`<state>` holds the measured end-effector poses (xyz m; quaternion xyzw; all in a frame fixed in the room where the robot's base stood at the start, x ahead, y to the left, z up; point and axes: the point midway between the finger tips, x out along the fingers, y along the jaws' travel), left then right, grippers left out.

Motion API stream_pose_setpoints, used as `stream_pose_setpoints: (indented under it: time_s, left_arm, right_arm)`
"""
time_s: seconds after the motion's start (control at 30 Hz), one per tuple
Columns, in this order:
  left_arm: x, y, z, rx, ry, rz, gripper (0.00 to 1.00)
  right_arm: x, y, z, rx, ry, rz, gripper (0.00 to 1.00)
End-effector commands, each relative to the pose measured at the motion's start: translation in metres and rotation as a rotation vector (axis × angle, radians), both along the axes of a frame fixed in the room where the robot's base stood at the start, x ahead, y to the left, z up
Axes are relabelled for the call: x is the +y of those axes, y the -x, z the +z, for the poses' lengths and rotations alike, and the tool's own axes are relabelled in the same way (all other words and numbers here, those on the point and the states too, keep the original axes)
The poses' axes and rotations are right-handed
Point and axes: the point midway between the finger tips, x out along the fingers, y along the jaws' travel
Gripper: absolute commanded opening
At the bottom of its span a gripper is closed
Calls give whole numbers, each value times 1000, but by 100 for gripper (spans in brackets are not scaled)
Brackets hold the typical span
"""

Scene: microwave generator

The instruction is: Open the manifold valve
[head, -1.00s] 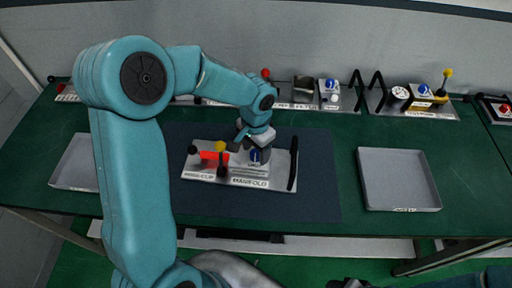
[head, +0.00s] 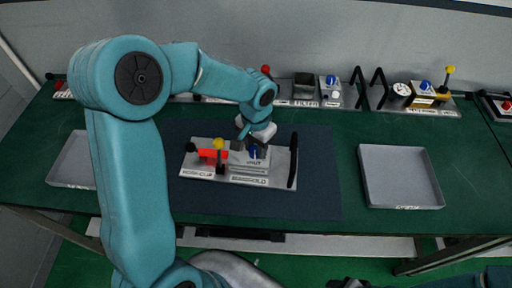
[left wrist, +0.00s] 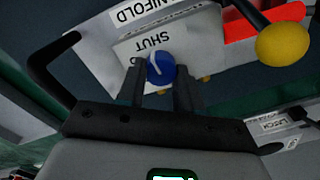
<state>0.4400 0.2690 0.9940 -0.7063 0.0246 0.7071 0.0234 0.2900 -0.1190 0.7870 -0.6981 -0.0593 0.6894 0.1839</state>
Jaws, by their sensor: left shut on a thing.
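The manifold module (head: 205,183) is a pale plate on the dark mat, with a grey block labelled SHUT and a black handle at its right end. Its valve is a blue knob (head: 253,152) with a white pointer line. In the left wrist view the knob (left wrist: 161,68) sits between the two dark fingers beside the SHUT lettering. My left gripper (left wrist: 160,77) is shut on the knob from above. In the head view my left gripper (head: 249,146) partly hides the block. My right gripper is out of view.
A yellow-ball lever (head: 218,144) and a red clip (head: 208,154) stand just left of the block. Grey trays lie at the right (head: 400,180) and left (head: 72,165). The filter module (head: 305,90) and a gauge module (head: 430,98) line the back. The mat's right part is clear.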

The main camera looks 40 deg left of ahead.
Motion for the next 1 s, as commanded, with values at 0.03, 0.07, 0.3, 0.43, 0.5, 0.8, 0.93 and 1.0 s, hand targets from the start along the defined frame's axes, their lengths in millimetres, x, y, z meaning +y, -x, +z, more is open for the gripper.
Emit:
stream_pose_setpoints:
  time_s: [0.03,0.07,0.3,0.43,0.5,0.8,0.93,1.0]
  left_arm:
    - [0,-1,-3,-5,-1,32,5]
    - [0,-1,-4,-5,-1,56,5]
    - [1,-1,-4,-5,0,277,5]
    - [1,-1,-3,-6,0,402,5]
    - [1,-1,-3,-4,0,465,5]
    - [1,-1,1,-3,0,539,5]
    - [1,-1,1,-3,0,538,5]
    - [1,-1,1,-3,0,537,5]
  right_arm:
    - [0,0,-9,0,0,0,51]
    - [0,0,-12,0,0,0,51]
    - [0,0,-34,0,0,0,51]
    - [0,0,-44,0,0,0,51]
    - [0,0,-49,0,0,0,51]
    - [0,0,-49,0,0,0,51]
    - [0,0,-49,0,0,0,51]
    - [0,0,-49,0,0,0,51]
